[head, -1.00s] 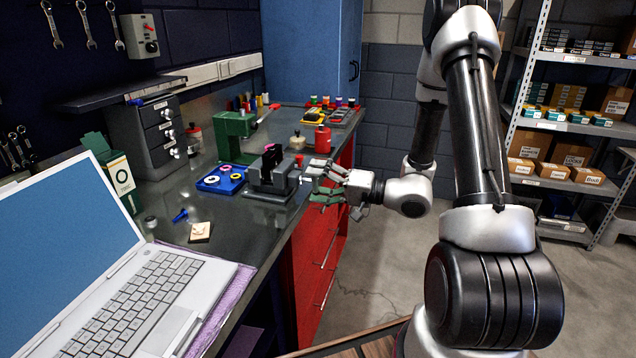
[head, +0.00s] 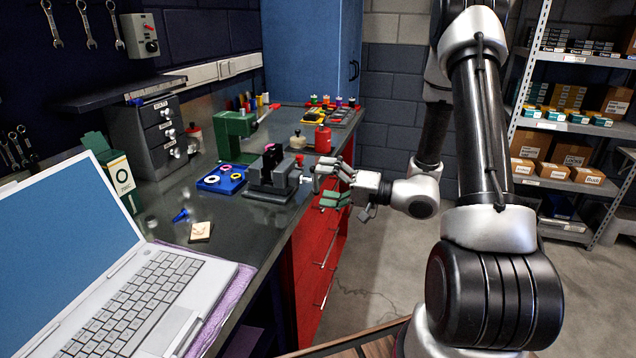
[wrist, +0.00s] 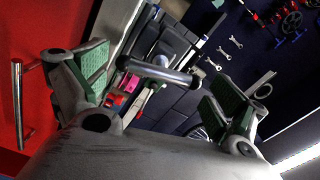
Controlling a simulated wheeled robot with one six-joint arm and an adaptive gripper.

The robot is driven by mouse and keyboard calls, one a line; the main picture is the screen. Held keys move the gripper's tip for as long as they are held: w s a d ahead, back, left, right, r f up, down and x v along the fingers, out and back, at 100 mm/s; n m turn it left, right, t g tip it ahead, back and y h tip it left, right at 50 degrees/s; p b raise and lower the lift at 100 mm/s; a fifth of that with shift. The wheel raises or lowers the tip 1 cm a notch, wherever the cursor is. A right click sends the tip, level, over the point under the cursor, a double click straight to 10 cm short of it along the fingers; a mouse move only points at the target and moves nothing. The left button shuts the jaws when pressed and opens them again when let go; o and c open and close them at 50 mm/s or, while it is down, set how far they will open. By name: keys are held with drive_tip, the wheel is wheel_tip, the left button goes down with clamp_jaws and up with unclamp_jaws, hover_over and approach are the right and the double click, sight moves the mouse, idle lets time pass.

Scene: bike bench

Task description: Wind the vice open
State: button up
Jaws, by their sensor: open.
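The dark grey vice (head: 268,187) is fixed near the front edge of the bench. Its pale screw handle (head: 306,179) sticks out to the right, past the bench edge. My gripper (head: 326,183) is just right of the handle, open and empty, with green-padded fingers apart. In the wrist view, the metal handle bar (wrist: 158,71) lies crosswise ahead, in the gap between my two fingers (wrist: 160,90), with no finger seen closed on it. The vice body (wrist: 165,48) shows behind the bar. How far apart the jaws are is hard to tell.
A green bench tool (head: 236,130) and a red can (head: 323,139) stand behind. Red drawers (head: 318,245) drop below the edge. A laptop (head: 150,300) fills the front. Floor right of the bench is clear.

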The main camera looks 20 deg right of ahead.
drive_tip(key=v, duration=1)
drive_tip(key=shift+d, duration=0.15)
drive_tip(key=shift+s, duration=0.1)
